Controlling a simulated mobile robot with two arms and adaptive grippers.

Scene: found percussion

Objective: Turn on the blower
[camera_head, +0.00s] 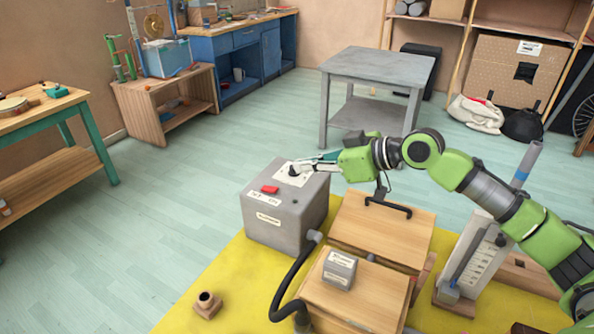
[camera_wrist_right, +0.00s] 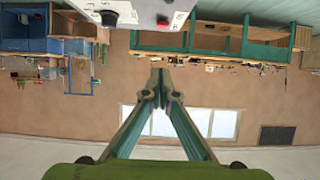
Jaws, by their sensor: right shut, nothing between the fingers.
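The blower is a grey box (camera_head: 285,220) with labels on its front, standing at the left end of the yellow mat. A red switch (camera_head: 269,189) and a black knob (camera_head: 293,172) on a white plate sit on its top. My right gripper (camera_head: 299,167) is shut and empty, with its fingertips at the black knob's place in the head view; I cannot tell whether they touch it. In the right wrist view the shut fingertips (camera_wrist_right: 160,88) point away from me, and part of the blower (camera_wrist_right: 122,12) shows at the top edge. My left gripper is not in view.
Wooden boxes (camera_head: 385,229) with a small grey block (camera_head: 340,265) stand right of the blower, with a black hose (camera_head: 282,290) between. A small brown fitting (camera_head: 207,304) lies at front left. A grey table (camera_head: 378,62) stands behind. The floor at left is clear.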

